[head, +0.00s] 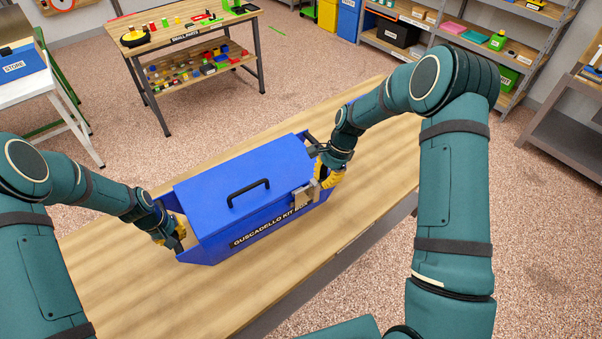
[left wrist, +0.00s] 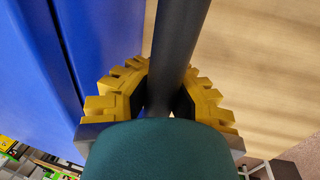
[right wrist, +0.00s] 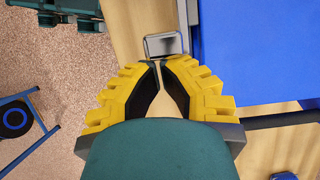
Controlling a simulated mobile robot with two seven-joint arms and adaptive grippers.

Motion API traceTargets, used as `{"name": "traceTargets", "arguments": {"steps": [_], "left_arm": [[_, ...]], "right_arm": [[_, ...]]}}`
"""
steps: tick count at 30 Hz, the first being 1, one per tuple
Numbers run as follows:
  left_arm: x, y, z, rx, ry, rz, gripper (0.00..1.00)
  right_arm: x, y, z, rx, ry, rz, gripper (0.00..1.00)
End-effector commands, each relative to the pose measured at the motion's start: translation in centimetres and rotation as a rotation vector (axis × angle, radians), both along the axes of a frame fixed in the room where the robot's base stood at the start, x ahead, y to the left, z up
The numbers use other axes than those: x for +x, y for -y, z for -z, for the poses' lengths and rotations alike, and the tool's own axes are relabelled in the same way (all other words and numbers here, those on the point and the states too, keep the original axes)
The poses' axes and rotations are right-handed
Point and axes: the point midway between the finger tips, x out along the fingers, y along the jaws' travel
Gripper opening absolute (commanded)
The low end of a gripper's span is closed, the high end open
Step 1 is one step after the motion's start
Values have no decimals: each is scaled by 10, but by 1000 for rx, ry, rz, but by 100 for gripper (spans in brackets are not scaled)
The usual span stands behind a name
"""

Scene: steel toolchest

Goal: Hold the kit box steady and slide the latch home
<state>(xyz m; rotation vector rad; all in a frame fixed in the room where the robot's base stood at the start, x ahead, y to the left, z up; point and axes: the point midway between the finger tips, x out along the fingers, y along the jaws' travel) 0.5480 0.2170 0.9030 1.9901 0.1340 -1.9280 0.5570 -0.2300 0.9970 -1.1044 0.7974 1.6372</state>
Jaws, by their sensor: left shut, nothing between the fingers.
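The blue kit box (head: 238,192) stands on the wooden bench with its lid down and a black handle (head: 249,193) on top. A metal latch (head: 304,195) sits on its front near the right end. My left gripper (head: 178,240) is shut at the box's left end. In the left wrist view a dark bar (left wrist: 178,40) crosses its fingers (left wrist: 165,90), hiding the tips; I see no grip on it. My right gripper (head: 327,178) is by the latch at the right end. In the right wrist view its fingertips (right wrist: 158,63) nearly meet, just short of a metal piece (right wrist: 164,45).
The bench top (head: 120,285) is clear in front of and left of the box. A small-parts table (head: 190,36) stands at the back, and shelves (head: 455,45) stand at the back right. A white table (head: 30,85) is at the far left.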

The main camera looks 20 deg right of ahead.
Motion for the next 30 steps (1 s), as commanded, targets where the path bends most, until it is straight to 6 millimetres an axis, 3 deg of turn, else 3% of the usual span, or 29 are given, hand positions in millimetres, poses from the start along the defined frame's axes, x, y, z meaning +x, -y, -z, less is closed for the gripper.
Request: {"name": "traceTargets", "arguments": {"steps": [10, 17, 30], "left_arm": [[2, 7, -2, -7, 4, 6, 0], [1, 5, -2, -6, 3, 5, 0], [1, 3, -2, -3, 3, 3, 0]], "right_arm": [[1, -1, -1, 8, -3, -5, 0], [13, 34, 1, 2, 0, 1, 0], [24, 68, -78, 1, 2, 0, 0]]}}
